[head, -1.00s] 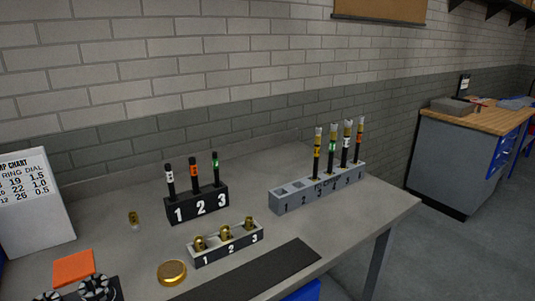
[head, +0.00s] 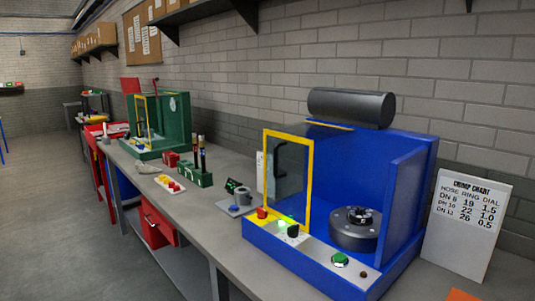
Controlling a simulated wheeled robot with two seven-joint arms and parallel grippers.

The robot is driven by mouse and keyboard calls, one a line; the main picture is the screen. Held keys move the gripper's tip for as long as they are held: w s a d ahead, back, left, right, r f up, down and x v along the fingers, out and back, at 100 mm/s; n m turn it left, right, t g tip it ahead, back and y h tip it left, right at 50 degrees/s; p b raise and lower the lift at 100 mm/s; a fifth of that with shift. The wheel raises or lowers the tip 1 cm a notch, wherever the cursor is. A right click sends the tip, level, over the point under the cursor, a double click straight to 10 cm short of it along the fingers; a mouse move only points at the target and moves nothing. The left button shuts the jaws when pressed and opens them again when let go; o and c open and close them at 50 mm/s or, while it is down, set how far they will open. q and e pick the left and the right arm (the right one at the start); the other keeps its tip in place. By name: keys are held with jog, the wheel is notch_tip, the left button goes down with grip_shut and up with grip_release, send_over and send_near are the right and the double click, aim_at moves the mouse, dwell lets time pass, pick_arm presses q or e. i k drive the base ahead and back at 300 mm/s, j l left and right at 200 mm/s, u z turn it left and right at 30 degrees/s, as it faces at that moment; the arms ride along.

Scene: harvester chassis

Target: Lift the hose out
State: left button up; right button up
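The blue machine (head: 405,185) stands on the bench at the right. Its yellow-framed clear door (head: 288,180) is at the left of its front, and the inside shows to the right of it. A dark round head (head: 356,228) with a black centre sits inside; I cannot make out a hose in it. Dark upright hose-like pieces (head: 199,158) stand in a green block (head: 194,177) farther left. Neither of my grippers is in view.
A crimp chart (head: 467,228) leans at the right. The machine's front panel carries a green button (head: 340,259) and a lit green control (head: 286,221). A green machine (head: 160,125) stands farther back. Small items sit between the machines. The floor at left is clear.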

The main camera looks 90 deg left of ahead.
aim_at(194, 138)
jog(key=u, duration=3.25)
jog(key=i+j, duration=0.1)
jog(key=i, duration=0.35)
jog(key=z, duration=0.35)
jog(key=i+j+z, duration=0.15)
jog(key=z, duration=0.2)
jog(key=j+z, duration=0.1)
jog(key=z, duration=0.25)
jog(key=i+j+z, duration=0.25)
jog(key=j, duration=0.2)
jog(key=j+z, duration=0.25)
jog(key=j, duration=0.15)
jog(key=j+z, duration=0.25)
jog(key=j, duration=1.2)
jog(key=i+z, duration=0.05)
jog(key=i, duration=0.05)
